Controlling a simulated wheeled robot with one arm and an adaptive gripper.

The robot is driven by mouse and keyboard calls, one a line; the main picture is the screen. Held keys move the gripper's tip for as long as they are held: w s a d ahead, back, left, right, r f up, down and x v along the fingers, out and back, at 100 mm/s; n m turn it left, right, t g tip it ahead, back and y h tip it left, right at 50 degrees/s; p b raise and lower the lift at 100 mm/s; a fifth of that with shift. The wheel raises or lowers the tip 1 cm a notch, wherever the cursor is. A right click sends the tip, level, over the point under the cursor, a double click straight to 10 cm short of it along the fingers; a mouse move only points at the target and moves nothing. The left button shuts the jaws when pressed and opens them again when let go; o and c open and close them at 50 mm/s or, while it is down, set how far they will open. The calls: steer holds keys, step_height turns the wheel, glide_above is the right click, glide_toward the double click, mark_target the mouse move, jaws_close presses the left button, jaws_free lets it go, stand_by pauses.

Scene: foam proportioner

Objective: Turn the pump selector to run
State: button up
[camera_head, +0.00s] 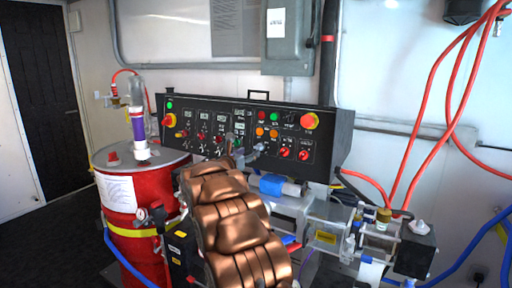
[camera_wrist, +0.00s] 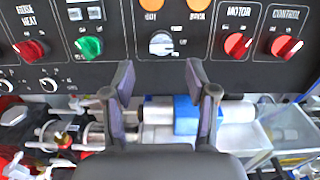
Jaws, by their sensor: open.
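The black control panel (camera_head: 190,112) carries several rotary knobs. In the wrist view a grey-white selector knob (camera_wrist: 161,43) sits below two orange buttons, its handle lying roughly level. No pump label is readable on it. My gripper (camera_wrist: 160,82) is open and empty. Its two fingers stand to the left and right, with the knob centred between them and just above the tips in the picture. No contact shows. In the head view my gripper (camera_head: 246,153) is in front of the panel's lower middle, and my arm hides part of the panel there.
A red MOTOR knob (camera_wrist: 237,45) and a red CONTROL knob (camera_wrist: 285,46) lie to the right, a green knob (camera_wrist: 88,47) to the left. Below are a blue-wrapped pump cylinder (camera_head: 272,184) and fittings. A red drum (camera_head: 130,205) stands at left.

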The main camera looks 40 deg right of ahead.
mark_target(257, 148)
steer(key=shift+p+x, duration=0.6)
steer(key=shift+x, duration=2.35)
steer(key=shift+c, duration=0.4)
jaws_close()
